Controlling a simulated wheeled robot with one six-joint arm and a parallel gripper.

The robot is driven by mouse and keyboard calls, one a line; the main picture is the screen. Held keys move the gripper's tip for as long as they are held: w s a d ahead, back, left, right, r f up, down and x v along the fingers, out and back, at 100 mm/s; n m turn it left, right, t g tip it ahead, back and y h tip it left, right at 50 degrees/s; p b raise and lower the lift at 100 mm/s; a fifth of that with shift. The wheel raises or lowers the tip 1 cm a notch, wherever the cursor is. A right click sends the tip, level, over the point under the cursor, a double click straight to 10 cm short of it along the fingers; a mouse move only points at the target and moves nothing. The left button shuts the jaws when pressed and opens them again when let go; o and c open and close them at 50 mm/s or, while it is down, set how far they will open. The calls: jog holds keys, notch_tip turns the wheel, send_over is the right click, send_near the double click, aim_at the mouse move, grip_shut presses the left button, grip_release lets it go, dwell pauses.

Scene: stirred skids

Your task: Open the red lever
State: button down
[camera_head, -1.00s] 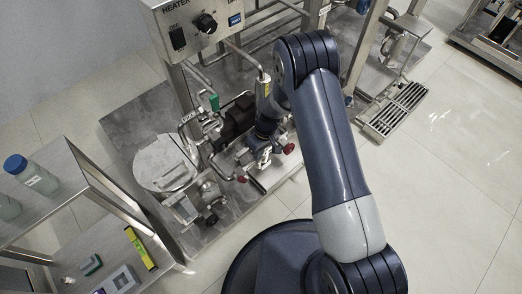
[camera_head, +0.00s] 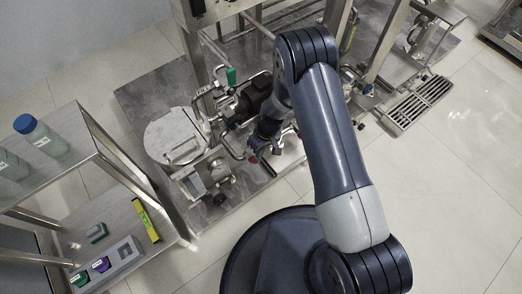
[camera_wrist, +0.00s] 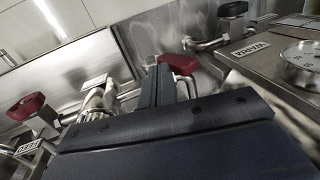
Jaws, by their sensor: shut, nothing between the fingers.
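In the wrist view a red lever (camera_wrist: 179,64) stands just beyond my gripper (camera_wrist: 160,70). My fingers are together and empty, pointing at the first lever's left end. I cannot tell whether they touch it. In the head view a small red handle (camera_head: 253,159) shows beside my arm's end; my fingers are not clear there.
A steel skid with pipes, a round lidded vessel (camera_head: 173,136) and a green-handled valve (camera_head: 231,75) surrounds the arm's end. A shelf (camera_head: 124,217) with bottles stands at the left. A floor grate (camera_head: 418,101) is at the right. The tiled floor at lower right is clear.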

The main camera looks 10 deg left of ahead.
aim_at(251, 159)
jog(key=shift+s+a, duration=0.1)
jog(key=shift+s+a+f+b, duration=0.3)
jog(key=shift+s+a+b, duration=0.4)
jog(key=shift+b, duration=0.2)
jog(key=shift+s+a+f+b, duration=0.25)
jog(key=shift+s+a+b, duration=0.35)
jog(key=shift+s+b, duration=0.25)
jog(key=shift+s+a+f+b, duration=1.2)
jog(key=shift+s+b, duration=0.1)
jog(key=shift+b, duration=0.5)
